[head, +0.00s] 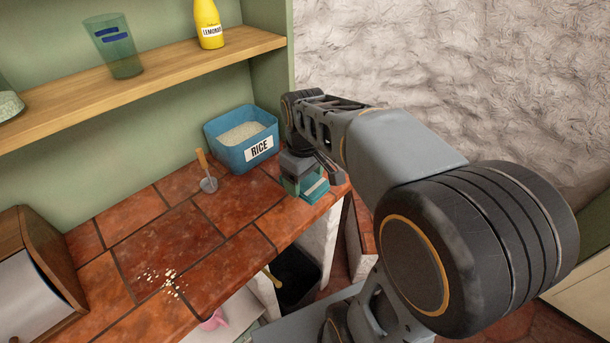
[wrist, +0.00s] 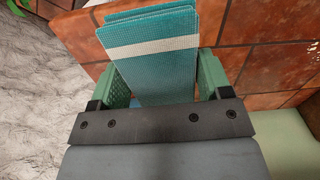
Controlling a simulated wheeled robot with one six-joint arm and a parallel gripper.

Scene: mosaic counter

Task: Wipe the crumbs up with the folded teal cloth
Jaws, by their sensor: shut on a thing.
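The folded teal cloth (head: 315,189) is at the right end of the tiled counter, near its front edge. In the wrist view the cloth (wrist: 160,65), teal with a pale stripe, lies between the green fingers of my gripper (wrist: 168,88). My gripper (head: 303,186) is shut on the cloth and points down at the counter. I cannot tell whether the cloth still touches the tiles. The pale crumbs (head: 168,280) lie scattered on the counter at the front left, well apart from the cloth.
A blue rice tub (head: 240,138) stands at the back, close left of my gripper. A small scoop (head: 207,172) with a wooden handle lies left of it. A wooden bread box (head: 38,258) is at the left. Open tiles lie between crumbs and cloth. A shelf (head: 150,80) hangs above.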

